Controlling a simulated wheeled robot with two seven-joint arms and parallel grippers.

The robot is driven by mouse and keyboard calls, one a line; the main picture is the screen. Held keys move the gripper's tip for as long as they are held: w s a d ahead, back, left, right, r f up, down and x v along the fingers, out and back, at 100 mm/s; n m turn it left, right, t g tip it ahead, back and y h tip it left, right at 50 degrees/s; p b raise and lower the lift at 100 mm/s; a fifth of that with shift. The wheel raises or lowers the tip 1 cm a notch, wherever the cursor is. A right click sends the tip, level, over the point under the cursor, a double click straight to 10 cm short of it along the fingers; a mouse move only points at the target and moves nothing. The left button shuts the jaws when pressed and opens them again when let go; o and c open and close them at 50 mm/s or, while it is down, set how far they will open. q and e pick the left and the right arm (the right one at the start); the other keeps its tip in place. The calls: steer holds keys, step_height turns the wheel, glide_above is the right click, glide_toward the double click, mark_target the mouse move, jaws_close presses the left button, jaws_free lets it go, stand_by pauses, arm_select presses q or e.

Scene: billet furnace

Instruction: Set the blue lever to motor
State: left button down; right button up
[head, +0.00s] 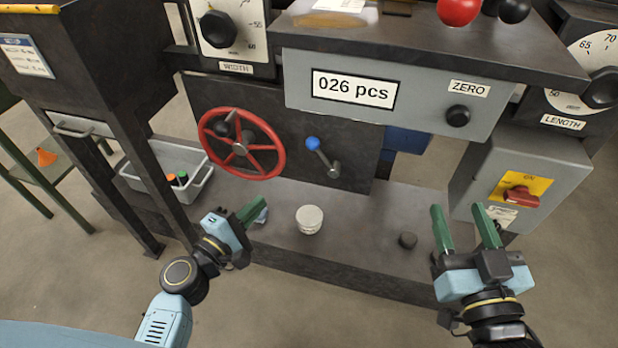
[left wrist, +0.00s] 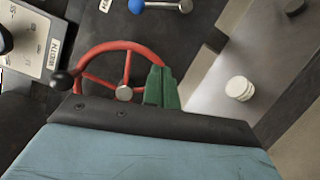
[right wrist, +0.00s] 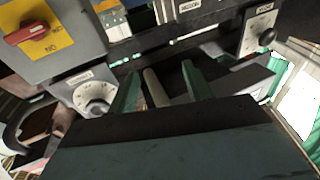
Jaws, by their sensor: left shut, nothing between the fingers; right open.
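The blue lever (head: 313,144) is a short metal arm with a blue ball knob, on the dark machine panel right of the red handwheel. Its knob points up and left from its pivot (head: 334,169). It also shows at the top of the left wrist view (left wrist: 137,6). No motor label is readable near it. My left gripper (head: 254,209) is shut and empty, below the handwheel and left of and below the lever. My right gripper (head: 461,211) is open and empty, well right of the lever, in front of the grey switch box.
The red handwheel (head: 241,145) is left of the lever. The grey counter box (head: 290,76) overhangs above. A red switch (head: 521,197) is at right. A grey bin (head: 163,163) stands at left.

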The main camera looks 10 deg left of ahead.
mark_target(323, 158)
arm_select(q)
steer(key=r, duration=0.1)
steer(key=r+n+t+b, duration=0.1)
steer(key=r, duration=0.1)
steer(key=shift+a, duration=0.35)
arm_select(e)
steer(key=r, duration=0.1)
steer(key=s+r+t, duration=0.1)
steer(key=r, duration=0.1)
steer(key=shift+s+d+r, duration=0.15)
steer(key=shift+s+r, duration=0.15)
